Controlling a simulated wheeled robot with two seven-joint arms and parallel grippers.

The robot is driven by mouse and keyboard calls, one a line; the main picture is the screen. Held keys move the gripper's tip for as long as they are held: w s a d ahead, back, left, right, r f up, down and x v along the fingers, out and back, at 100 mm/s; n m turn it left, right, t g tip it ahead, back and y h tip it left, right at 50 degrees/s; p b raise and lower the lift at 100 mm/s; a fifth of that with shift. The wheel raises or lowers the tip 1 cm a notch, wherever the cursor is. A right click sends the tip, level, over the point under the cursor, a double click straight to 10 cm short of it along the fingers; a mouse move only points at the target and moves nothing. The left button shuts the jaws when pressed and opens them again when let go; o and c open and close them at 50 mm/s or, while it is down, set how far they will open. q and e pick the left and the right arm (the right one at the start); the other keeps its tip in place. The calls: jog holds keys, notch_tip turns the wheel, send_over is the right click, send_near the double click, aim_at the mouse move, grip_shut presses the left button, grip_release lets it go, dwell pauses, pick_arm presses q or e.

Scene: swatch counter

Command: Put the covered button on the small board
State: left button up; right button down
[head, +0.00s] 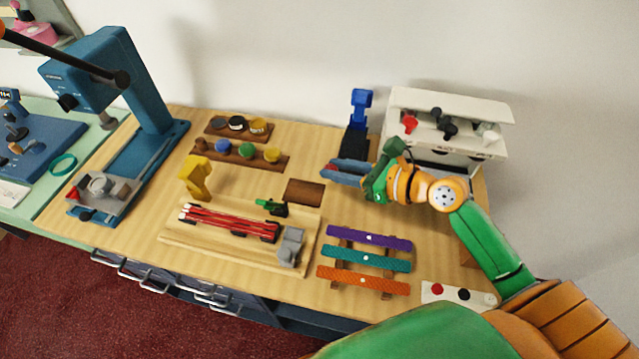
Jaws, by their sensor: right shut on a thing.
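My right gripper (372,182) is at the back right of the counter, beside the left end of the white cabinet. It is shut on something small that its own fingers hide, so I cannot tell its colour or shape. The small brown board (304,192) lies flat in the middle of the counter, left of the gripper. Its top looks bare. Round buttons in blue (222,146), green (246,150) and yellow (272,155) sit on the front wooden rack. I cannot tell whether the covered button is among them. My left gripper is out of view.
A blue tray (345,171) lies just left of my right gripper. A blue stand (357,125) and a white cabinet (440,105) are behind.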

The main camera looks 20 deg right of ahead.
send_over(309, 195)
jog(key=shift+h, duration=0.3)
notch_tip(309, 195, down, 11)
jog(key=b, duration=0.4)
jog(key=shift+r, duration=0.15)
jog(key=c, duration=0.6)
grip_release()
jog(key=shift+c, duration=0.2)
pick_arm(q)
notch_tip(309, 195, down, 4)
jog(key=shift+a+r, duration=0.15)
